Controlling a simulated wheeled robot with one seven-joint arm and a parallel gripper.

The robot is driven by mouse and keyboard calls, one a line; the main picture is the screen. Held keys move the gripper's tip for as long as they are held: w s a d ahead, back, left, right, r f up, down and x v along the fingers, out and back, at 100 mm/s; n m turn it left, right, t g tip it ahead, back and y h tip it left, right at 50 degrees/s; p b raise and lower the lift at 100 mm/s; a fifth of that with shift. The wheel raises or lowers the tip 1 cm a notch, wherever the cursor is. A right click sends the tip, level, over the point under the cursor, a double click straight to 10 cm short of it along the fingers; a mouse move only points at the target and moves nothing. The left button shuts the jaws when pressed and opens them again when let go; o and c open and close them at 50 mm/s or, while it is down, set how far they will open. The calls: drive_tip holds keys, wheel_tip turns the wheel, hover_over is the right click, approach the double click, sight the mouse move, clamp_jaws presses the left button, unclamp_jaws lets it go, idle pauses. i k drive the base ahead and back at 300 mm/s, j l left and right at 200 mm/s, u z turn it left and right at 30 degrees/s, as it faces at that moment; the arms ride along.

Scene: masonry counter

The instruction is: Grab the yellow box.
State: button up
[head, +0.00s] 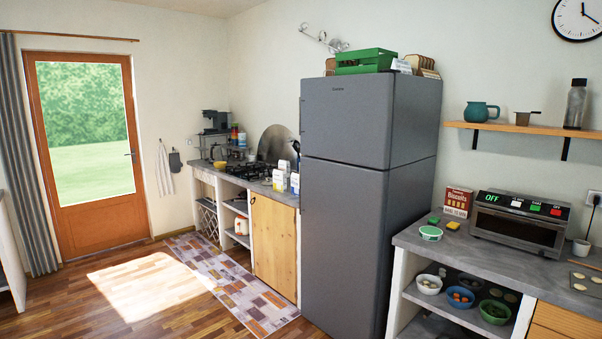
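In the head view, a small yellow block-like thing (453,225) lies on the right grey counter, in front of the red biscuits box and left of the oven. It is the clearest yellow box-shaped thing, but it is too small to tell if it is a box. Another small yellow thing (219,164) sits on the far counter by the coffee machine; its shape is unclear. Two small cartons, a bluish-white one with some yellow (279,180) and a whitish one (295,183), stand at the near end of that counter. My gripper is not in view.
A red biscuits box (457,202), a green item (433,219) and a green-and-white tub (430,233) surround the yellow block. The oven (519,219) stands to its right. A tall grey fridge (345,220) separates the counters.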

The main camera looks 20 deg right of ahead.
sight(280, 175)
drive_tip(key=i+z, duration=0.15)
drive_tip(key=i, duration=0.35)
drive_tip(key=i+z, duration=0.15)
drive_tip(key=i, duration=0.35)
drive_tip(key=i+z, duration=0.15)
drive_tip(key=i, duration=0.4)
drive_tip(key=i+j+z, duration=0.15)
drive_tip(key=i, duration=0.35)
drive_tip(key=i+j+z, duration=0.15)
drive_tip(key=i, duration=0.35)
drive_tip(key=i+j+z, duration=0.15)
drive_tip(key=i, duration=0.35)
drive_tip(key=j, duration=0.1)
